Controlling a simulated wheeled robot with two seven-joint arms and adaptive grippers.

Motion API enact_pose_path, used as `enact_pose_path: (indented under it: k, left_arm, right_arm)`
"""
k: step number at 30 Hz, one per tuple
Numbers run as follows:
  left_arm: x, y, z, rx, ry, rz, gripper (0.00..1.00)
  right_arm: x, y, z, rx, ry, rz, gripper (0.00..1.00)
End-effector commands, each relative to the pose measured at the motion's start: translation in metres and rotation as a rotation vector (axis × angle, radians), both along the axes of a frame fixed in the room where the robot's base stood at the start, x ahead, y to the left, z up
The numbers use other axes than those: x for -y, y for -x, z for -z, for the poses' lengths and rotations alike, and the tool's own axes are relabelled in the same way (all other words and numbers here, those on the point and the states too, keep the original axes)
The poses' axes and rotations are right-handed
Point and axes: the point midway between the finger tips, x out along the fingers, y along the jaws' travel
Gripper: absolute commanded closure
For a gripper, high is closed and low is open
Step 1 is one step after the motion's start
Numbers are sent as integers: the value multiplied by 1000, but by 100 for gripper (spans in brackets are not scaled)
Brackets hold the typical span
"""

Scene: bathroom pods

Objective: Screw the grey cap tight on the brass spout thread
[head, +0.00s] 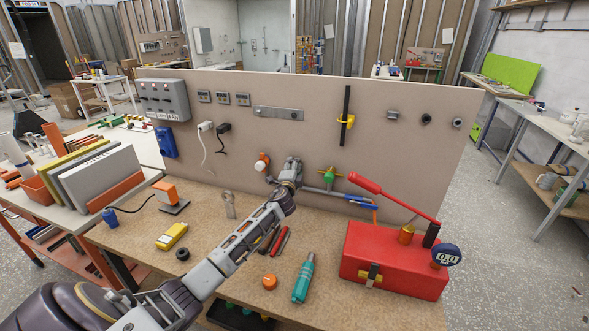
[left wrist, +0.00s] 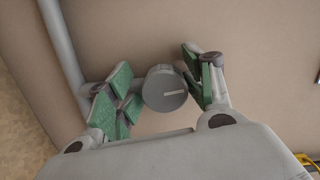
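The grey cap (left wrist: 165,88) shows in the left wrist view as a round disc with a pale line across its face. It faces my camera, at the end of a grey pipe along the board. The brass thread is hidden behind the cap. My left gripper (head: 290,166) reaches the pipework on the upright board and hides the cap in the head view. Its green-padded fingers (left wrist: 155,89) stand on either side of the cap, the left pads very near its edge. They look open around it; firm contact does not show. My right gripper is not in view.
A green valve (head: 330,175) and blue-handled valve (head: 360,201) sit right of my gripper. A red toolbox-like pump (head: 392,262) with a raised lever stands at bench right. A teal tool (head: 303,279), orange disc (head: 269,282) and yellow meter (head: 172,236) lie on the bench.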

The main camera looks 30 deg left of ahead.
Motion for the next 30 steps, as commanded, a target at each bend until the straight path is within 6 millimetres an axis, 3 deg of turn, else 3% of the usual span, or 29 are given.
enact_pose_path:
  k: [6,14,30]
  left_arm:
    - [1,0,-1,43,171,1,50]
    - [1,-1,-2,49,183,3,50]
    - [3,-1,-2,120,476,4,50]
  right_arm:
    - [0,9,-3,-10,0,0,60]
    - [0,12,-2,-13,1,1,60]
    - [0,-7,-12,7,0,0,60]
